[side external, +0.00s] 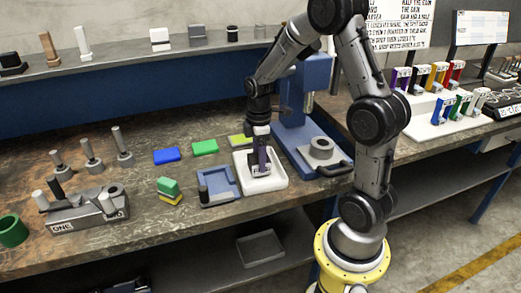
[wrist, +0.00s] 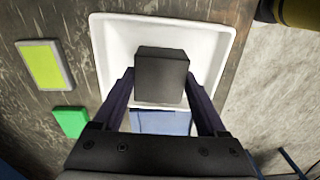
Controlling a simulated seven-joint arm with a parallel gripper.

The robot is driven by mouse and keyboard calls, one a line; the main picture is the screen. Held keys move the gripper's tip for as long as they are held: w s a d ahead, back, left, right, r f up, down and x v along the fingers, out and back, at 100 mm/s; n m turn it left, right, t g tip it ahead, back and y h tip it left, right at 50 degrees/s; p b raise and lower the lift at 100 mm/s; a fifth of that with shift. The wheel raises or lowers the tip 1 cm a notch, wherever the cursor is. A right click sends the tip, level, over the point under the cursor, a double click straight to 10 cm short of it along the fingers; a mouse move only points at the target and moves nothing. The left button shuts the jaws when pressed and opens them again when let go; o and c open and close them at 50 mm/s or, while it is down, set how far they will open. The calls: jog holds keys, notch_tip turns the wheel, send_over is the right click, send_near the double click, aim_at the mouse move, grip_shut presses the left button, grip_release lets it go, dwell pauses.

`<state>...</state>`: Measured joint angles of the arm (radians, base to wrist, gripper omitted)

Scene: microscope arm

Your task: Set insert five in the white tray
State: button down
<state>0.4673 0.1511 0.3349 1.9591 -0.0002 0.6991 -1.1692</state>
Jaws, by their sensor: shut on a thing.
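My gripper (side external: 262,170) points down over the white tray (side external: 277,182), its fingers inside the tray's outline. In the wrist view its two fingers (wrist: 161,98) are shut on a dark grey block (wrist: 161,70). The block is within the white tray's rim (wrist: 222,45). I cannot tell whether it touches the tray floor. No number shows on the block, so I cannot confirm that it is insert five. In the side view the fingers mostly hide it.
A blue fixture (side external: 223,183) stands left of the tray, and a blue press (side external: 297,140) stands close on its right. Lime (side external: 240,139), green (side external: 204,147) and blue (side external: 166,155) blocks lie behind and left. A grey holder with pegs (side external: 88,211) stands front left.

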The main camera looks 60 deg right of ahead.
jog(key=shift+w+d+f, duration=0.1)
jog(key=shift+f, duration=0.25)
jog(key=shift+f, duration=0.1)
grip_release()
jog(key=shift+f, duration=0.15)
notch_tip(320, 180, up, 11)
jog(key=s+a+r+m+t, duration=0.2)
jog(key=s+a+r+m, duration=0.1)
jog(key=s+a, duration=0.4)
jog(key=s+a+r+m+t, duration=0.3)
jog(key=s+a+m, duration=0.2)
jog(key=s+a, duration=0.2)
jog(key=shift+s+a+r+t, duration=0.3)
jog(key=shift+s+a, duration=0.1)
jog(key=shift+a, duration=0.5)
